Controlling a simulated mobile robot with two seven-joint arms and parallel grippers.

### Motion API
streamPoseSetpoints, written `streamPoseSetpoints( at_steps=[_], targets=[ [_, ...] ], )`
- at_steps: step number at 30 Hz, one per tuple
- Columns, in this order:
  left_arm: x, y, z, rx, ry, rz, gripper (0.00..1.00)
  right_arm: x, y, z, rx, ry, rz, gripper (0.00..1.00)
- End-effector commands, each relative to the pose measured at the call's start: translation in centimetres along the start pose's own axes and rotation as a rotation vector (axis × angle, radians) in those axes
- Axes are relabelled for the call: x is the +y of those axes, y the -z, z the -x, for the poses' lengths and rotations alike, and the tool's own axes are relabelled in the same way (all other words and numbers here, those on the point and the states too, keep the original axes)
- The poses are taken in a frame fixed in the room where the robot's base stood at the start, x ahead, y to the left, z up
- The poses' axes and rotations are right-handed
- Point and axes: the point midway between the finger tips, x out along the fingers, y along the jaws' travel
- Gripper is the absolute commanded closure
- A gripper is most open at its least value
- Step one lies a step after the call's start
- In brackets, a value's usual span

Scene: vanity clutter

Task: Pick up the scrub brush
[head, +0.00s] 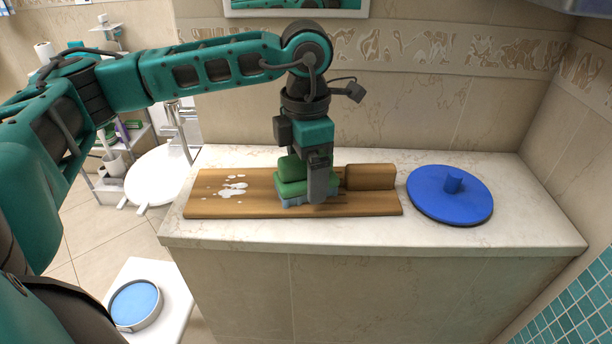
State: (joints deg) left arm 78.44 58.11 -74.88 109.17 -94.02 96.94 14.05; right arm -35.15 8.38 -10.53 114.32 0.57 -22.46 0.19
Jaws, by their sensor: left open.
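The scrub brush (291,187) has a green body and pale blue bristles and sits bristles down on a wooden board (230,206) on the counter. My left gripper (314,192) points down right at the brush, with its jaws open. Its near finger covers the brush's right part. The far finger is hidden, so I cannot tell whether the fingers touch the brush. My right gripper is not in the view.
White spots (232,189) lie on the board's left part. A brown wooden block (370,177) stands at its right end. A round blue lid with a knob (450,203) lies farther right. The counter's right end (535,225) is clear.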

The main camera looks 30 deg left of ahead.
Motion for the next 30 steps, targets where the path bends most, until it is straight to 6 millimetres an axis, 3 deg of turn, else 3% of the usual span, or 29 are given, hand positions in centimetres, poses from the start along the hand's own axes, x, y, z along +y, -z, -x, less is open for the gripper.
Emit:
streamPoseSetpoints(
  at_steps=[5, 24, 30],
  targets=[
    [0.01, 0.00, 0.03, 0.000, 0.000, 0.000, 0.08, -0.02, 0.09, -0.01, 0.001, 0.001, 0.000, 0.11],
    [0.01, -0.02, 0.08, 0.000, 0.000, 0.001, 0.70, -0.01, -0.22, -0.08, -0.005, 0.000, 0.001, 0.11],
    [0.02, -0.03, 0.12, -0.001, -0.001, 0.001, 0.71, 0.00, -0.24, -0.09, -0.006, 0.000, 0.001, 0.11]
  ],
)
